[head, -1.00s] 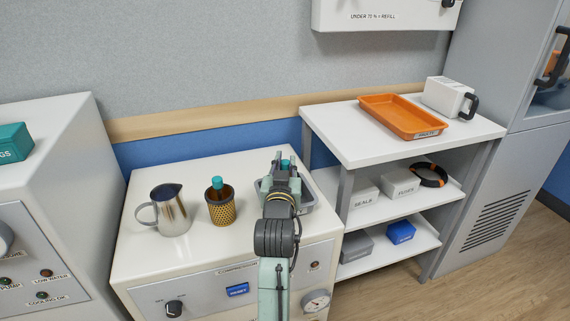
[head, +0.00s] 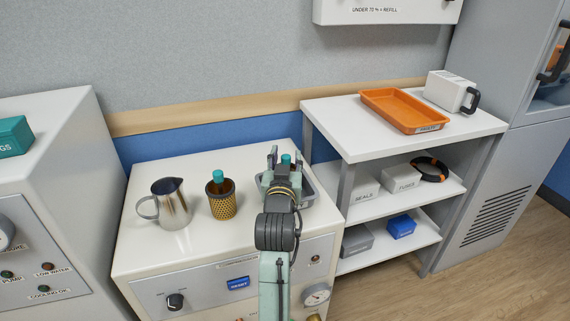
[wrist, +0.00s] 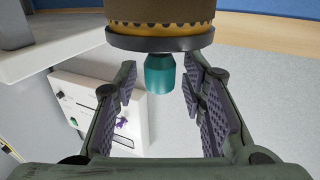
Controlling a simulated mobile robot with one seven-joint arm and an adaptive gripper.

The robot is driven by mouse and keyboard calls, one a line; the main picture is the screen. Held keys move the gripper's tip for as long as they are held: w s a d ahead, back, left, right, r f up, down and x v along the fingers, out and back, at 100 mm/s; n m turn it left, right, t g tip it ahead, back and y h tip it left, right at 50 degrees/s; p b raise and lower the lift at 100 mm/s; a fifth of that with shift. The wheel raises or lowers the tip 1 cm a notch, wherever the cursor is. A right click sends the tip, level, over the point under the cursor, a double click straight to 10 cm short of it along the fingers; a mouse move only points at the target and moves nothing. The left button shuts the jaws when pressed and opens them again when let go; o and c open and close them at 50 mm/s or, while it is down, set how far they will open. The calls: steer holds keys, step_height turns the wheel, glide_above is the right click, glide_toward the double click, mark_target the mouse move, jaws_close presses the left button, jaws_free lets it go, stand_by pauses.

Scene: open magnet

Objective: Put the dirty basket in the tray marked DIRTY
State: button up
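A basket with yellow-and-dark mesh and a teal handle (head: 221,200) stands upright on the white cabinet top. A second teal handle (head: 286,159) shows between my gripper's fingers (head: 286,165), over a grey tray (head: 307,186). In the wrist view, which is upside down, this handle (wrist: 160,73) rises from a brown-and-yellow basket (wrist: 160,14) with a dark rim. The open fingers (wrist: 158,88) lie either side of the handle, with gaps. My gripper hides most of that basket in the head view. An orange tray (head: 377,105) has a front label too small to read.
A metal pitcher (head: 172,205) stands left of the mesh basket. The orange tray is on a white shelf unit's top (head: 355,140), beside a white box with a black handle (head: 450,90). A wall box (head: 390,12) hangs above.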

steer(key=shift+s+r, duration=0.1)
steer(key=shift+s, duration=0.2)
steer(key=s+p, duration=0.9)
steer(key=s, duration=0.2)
steer(key=shift+s+a, duration=0.2)
steer(key=shift+a, duration=0.25)
